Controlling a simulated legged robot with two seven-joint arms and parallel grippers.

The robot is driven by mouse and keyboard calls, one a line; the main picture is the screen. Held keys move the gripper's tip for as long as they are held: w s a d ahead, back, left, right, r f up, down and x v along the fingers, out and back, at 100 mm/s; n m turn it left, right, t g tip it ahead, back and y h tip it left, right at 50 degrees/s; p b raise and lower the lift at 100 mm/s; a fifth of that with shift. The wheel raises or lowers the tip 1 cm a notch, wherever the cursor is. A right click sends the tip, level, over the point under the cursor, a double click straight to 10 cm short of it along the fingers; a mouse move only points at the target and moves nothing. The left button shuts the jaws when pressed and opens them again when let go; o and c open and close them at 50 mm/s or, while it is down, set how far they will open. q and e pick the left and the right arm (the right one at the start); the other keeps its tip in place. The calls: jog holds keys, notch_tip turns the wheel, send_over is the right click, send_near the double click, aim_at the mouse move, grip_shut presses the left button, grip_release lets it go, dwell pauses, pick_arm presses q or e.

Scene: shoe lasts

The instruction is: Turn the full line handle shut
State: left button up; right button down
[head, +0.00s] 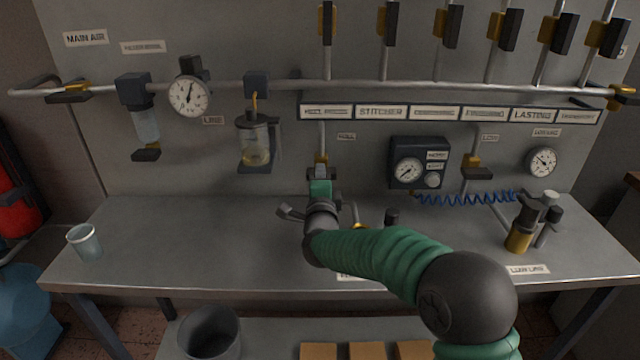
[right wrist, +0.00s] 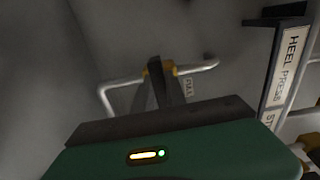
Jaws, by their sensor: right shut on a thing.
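The full line handle (head: 321,157) is a small valve with a yellow part on a thin vertical pipe below the sign row. A small label (head: 346,136) is beside it, and in the right wrist view the label (right wrist: 188,87) reads FULL. My right gripper (head: 320,172) reaches up to the valve from below and is shut on the handle. In the right wrist view the dark fingers (right wrist: 155,82) meet at the yellow and dark handle (right wrist: 154,66) on the pale pipe (right wrist: 118,84). The fingers hide much of the handle, so its exact angle is unclear. My left gripper is not in view.
A main pipe (head: 370,85) crosses the panel above, with several other yellow and dark valves. A gauge box (head: 418,165) and blue coiled hose (head: 465,198) are to the right. A cup (head: 85,241) stands on the bench (head: 190,245), whose left middle is clear.

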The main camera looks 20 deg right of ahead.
jog(key=shift+f, duration=0.25)
dwell(0.3)
jog(key=c, duration=1.4)
grip_release()
jog(key=shift+o, duration=0.2)
jog(key=shift+d, duration=0.1)
jog(key=shift+r, duration=0.1)
jog(key=shift+s, duration=0.1)
jog(key=v, duration=1.6)
jog(key=shift+s, duration=0.3)
